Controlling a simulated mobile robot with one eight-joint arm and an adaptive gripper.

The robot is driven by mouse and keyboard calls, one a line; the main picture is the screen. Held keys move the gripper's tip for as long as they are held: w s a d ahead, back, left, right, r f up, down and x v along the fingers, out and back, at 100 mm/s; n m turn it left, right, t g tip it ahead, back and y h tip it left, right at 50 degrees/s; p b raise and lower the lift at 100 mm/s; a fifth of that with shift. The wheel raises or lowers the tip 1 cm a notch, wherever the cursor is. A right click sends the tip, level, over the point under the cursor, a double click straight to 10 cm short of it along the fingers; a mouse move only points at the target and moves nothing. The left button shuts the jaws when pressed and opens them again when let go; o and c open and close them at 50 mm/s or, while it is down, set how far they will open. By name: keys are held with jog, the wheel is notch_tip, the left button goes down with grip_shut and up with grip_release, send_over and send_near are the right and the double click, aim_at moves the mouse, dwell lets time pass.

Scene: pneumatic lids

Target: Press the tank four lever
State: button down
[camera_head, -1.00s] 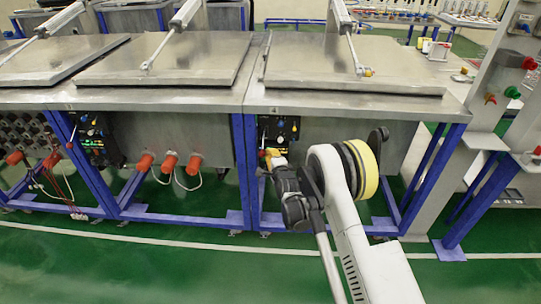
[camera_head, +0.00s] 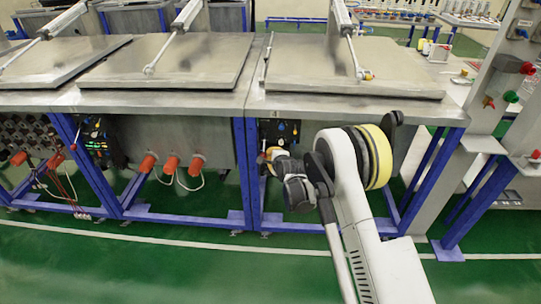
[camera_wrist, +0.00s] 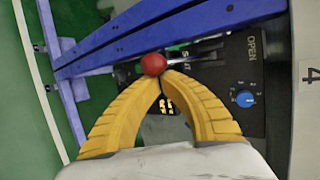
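The tank four lever shows as a red ball knob (camera_wrist: 154,64) on a thin metal rod in the wrist view. It is on a dark control panel (camera_wrist: 250,75) marked OPEN, beside a plate with the number 4. My gripper (camera_wrist: 161,73) has its two yellow fingers curved together with the tips meeting right at the knob. I cannot tell whether they touch it. In the head view my gripper (camera_head: 271,154) is just below the dark panel (camera_head: 280,131) under the right-hand tank lid (camera_head: 350,68). The lever is too small to make out there.
Blue frame legs (camera_head: 242,170) stand left of my gripper, and a blue beam (camera_wrist: 170,30) crosses close by in the wrist view. A blue dial (camera_wrist: 245,98) is on the panel. Orange fittings (camera_head: 171,165) are further left. The green floor in front is clear.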

notch_tip(320, 180, up, 8)
jog(key=s+m+g+p, duration=0.1)
jog(key=g+p, duration=0.5)
jog(key=g, duration=0.1)
jog(key=shift+g+p, duration=0.3)
jog(key=shift+p, duration=0.05)
jog(key=shift+a+r, duration=0.1)
jog(key=shift+r, duration=0.05)
jog(key=shift+r+p, duration=0.35)
jog(key=shift+r, duration=0.35)
